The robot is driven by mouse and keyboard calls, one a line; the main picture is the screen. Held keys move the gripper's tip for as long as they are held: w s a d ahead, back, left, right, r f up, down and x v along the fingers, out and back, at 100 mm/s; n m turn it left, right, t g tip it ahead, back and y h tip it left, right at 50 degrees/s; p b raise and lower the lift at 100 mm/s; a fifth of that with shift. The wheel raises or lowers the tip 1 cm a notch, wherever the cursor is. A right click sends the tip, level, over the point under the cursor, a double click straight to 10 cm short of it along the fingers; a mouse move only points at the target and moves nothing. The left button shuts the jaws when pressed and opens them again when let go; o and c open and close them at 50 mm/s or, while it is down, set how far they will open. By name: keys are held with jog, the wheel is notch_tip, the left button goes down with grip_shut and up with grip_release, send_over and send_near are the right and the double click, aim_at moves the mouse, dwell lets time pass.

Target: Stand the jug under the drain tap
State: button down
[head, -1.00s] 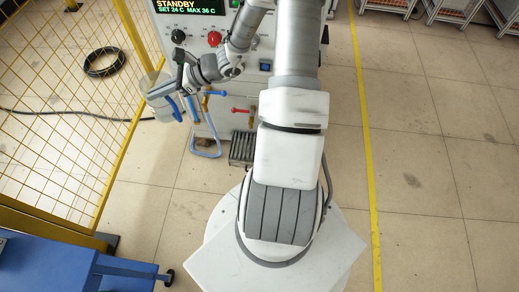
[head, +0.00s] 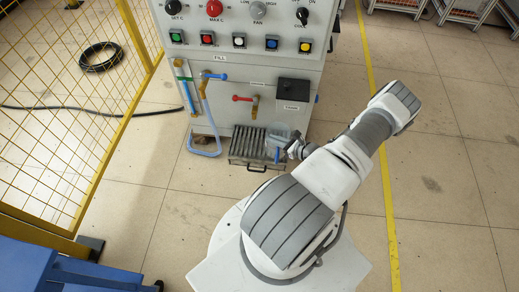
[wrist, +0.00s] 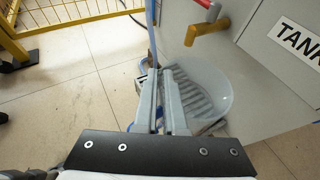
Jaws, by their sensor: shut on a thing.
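The jug (head: 284,134) is a clear, open vessel with a blue handle, held over the right end of the slatted tray on the floor. In the wrist view its round body (wrist: 215,82) shows slats through it. My gripper (head: 291,150) is shut on the jug's handle, partly hidden by the fingers (wrist: 166,85). The jug looks roughly upright; I cannot tell whether its base touches the tray. The drain tap, brass with a red lever (head: 243,99), sticks out of the cabinet above and left of the jug; it also shows in the wrist view (wrist: 207,24).
The slatted tray (head: 244,147) lies against the cabinet (head: 228,75). A blue-levered fill tap (head: 213,77) and a looped blue hose (head: 207,151) are left of it. A yellow mesh fence (head: 70,120) stands at left. Floor to the right is clear.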

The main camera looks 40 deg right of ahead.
aim_at(275, 151)
jog(key=shift+m+h, duration=0.5)
jog(key=s+f, duration=0.1)
jog(key=f, duration=0.1)
jog(key=s+f+b, duration=0.1)
jog(key=f, duration=0.1)
jog(key=s+f, duration=0.1)
jog(key=f, duration=0.1)
jog(key=shift+s+d+f, duration=0.2)
jog(key=shift+f, duration=0.1)
jog(key=shift+w+f+b, duration=0.2)
jog(key=shift+w+b, duration=0.05)
jog(key=shift+b, duration=0.05)
jog(key=r+b+x, duration=0.1)
jog(key=b+x, duration=0.1)
jog(key=x, duration=0.6)
jog(key=w+r+b+x, duration=0.1)
jog(key=r+b+x, duration=0.1)
jog(key=x, duration=0.7)
jog(key=shift+w+r+b, duration=0.3)
jog(key=shift+w+b, duration=0.05)
jog(key=shift+b, duration=0.35)
jog(key=shift+f, duration=0.15)
jog(key=c, duration=1)
grip_release()
